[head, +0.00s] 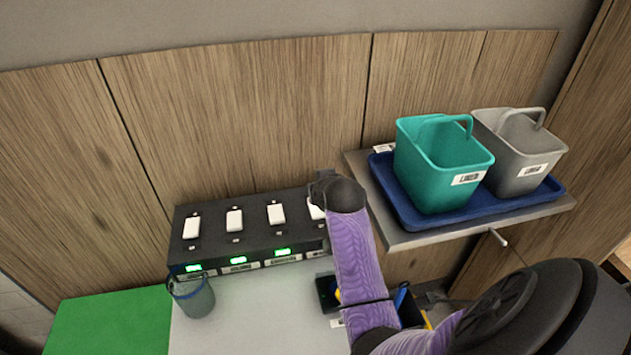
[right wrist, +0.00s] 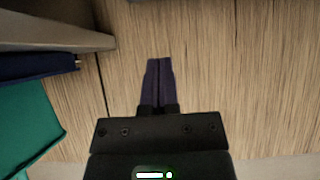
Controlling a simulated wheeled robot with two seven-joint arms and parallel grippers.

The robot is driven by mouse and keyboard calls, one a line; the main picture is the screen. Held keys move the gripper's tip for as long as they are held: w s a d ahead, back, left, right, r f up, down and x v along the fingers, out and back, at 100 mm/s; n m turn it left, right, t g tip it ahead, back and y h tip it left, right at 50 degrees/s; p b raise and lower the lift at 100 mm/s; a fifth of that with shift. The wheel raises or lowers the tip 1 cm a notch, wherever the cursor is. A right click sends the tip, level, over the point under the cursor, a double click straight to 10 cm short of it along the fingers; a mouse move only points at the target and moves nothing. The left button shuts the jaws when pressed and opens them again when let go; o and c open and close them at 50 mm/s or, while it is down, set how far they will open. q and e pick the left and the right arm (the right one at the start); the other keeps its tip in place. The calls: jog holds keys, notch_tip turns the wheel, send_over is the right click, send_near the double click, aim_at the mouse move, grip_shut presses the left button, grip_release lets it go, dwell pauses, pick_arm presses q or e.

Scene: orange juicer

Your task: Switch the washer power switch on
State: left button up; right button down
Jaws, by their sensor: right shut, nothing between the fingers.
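A black switch box (head: 250,232) stands against the wood wall with several white rocker switches in a row. Its front carries small labels, too small to read, so I cannot tell which switch is the washer's. Three green lights show below the left (head: 191,227), second (head: 235,220) and third (head: 276,214) switches. The rightmost switch (head: 316,210) is partly hidden by my right arm; any light below it is hidden. My right gripper (right wrist: 158,66) is shut and empty in the right wrist view, against a background of wood panel. Its fingertips are hidden in the head view. My left gripper is not in view.
A grey shelf (head: 410,241) at right holds a blue tray (head: 545,197) with a teal bucket (head: 440,175) and a grey bucket (head: 520,150). A grey cup (head: 193,297) stands before the box's left end. A dark bin (head: 410,312) is partly behind my arm.

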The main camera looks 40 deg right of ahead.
jog(key=b, duration=0.3)
send_over(316, 208)
jog(key=f, duration=0.4)
jog(key=shift+w+d+f, duration=0.1)
jog(key=shift+w+d, duration=0.1)
notch_tip(316, 208, down, 2)
jog(key=shift+f, duration=0.1)
jog(key=shift+w+d+f+b, duration=0.1)
jog(key=shift+w+f+b, duration=0.05)
jog(key=shift+f+b, duration=0.2)
jog(key=shift+r, duration=0.1)
jog(key=shift+w+g+p, duration=0.15)
jog(key=shift+g+p, duration=0.15)
jog(key=shift+p, duration=0.35)
jog(key=shift+f, duration=0.3)
